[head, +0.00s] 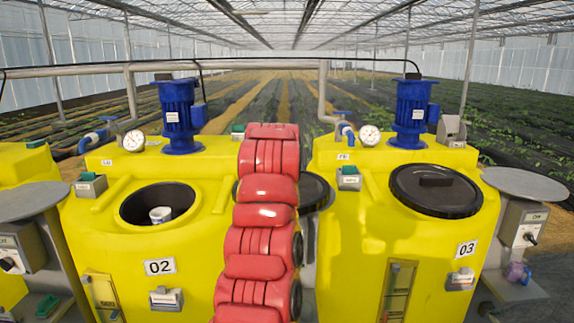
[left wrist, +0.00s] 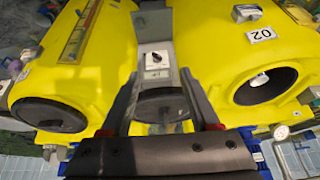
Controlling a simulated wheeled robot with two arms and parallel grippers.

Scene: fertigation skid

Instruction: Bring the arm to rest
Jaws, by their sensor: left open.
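My red segmented arm (head: 262,230) rises through the middle of the head view, between tanks 02 and 03; its gripper does not show there. In the left wrist view my left gripper (left wrist: 161,74) is open, its two grey fingers apart with nothing between them. Beyond the fingers are a dark round lid (left wrist: 160,106) and a grey control box with a knob (left wrist: 155,60), between the two yellow tanks. My right gripper is in neither view.
Yellow tank 02 (head: 150,245) has an open hatch with a white cup (head: 160,214) inside. Yellow tank 03 (head: 400,240) is closed by a black lid (head: 435,190). Blue motors (head: 182,115), gauges and a grey pipe stand behind. The dark lid (head: 315,190) is partly hidden by my arm.

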